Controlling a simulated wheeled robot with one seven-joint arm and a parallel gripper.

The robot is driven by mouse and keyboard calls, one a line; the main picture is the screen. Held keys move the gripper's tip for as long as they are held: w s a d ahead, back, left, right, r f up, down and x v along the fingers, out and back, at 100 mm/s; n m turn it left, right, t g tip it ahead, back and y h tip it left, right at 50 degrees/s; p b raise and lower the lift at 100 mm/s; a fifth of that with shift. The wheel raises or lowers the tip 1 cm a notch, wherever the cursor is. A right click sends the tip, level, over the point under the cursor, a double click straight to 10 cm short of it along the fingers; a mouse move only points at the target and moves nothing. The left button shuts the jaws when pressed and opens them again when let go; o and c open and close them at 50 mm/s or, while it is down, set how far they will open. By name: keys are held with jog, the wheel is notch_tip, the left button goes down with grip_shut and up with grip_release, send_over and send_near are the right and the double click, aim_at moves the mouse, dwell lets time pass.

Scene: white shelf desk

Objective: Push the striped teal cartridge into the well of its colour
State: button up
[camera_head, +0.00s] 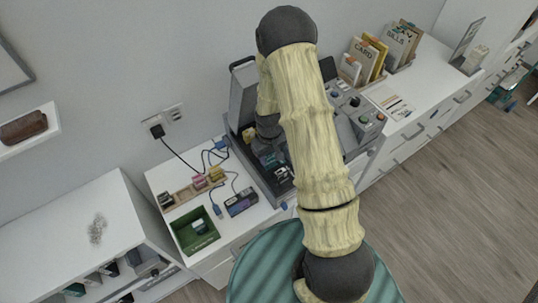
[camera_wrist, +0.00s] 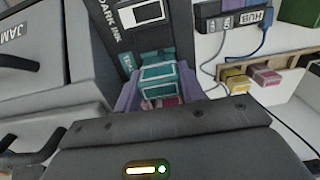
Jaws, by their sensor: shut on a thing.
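A teal cartridge (camera_wrist: 168,80) with pale bands sits between my gripper's two fingers (camera_wrist: 168,92) in the wrist view, and the gripper is shut on it. The cartridge is at the dark panel of the machine (camera_wrist: 112,38), beside a teal label (camera_wrist: 126,62) and below a "DARK INK" label. How deep it sits in a well cannot be told. A pinkish patch shows just below it. In the head view my gripper (camera_head: 268,142) is low over the grey machine (camera_head: 242,95), partly hidden by my arm, with a bit of teal (camera_head: 269,157) under it.
A wooden rack (camera_head: 184,194) holds pink (camera_head: 199,182) and yellow (camera_head: 216,174) cartridges left of the machine. A hub (camera_head: 241,202) with blue cables and a green tray (camera_head: 195,231) are near it. A button panel (camera_head: 362,117) is right of my arm. Card files (camera_head: 372,58) stand farther right.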

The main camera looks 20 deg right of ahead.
aim_at(270, 155)
jog(key=shift+f+b, duration=0.6)
jog(key=shift+f, duration=0.3)
jog(key=o, duration=1.1)
jog(key=shift+c, duration=0.2)
notch_tip(270, 155, up, 17)
jog(key=b, duration=0.2)
jog(key=shift+r, duration=0.2)
jog(key=s+r+m+t, duration=0.2)
jog(key=s+r+m, duration=0.1)
jog(key=s, duration=1.1)
jog(key=shift+s+r+m+t, duration=0.15)
jog(key=shift+r+m+t, duration=0.15)
jog(key=shift+r, duration=0.6)
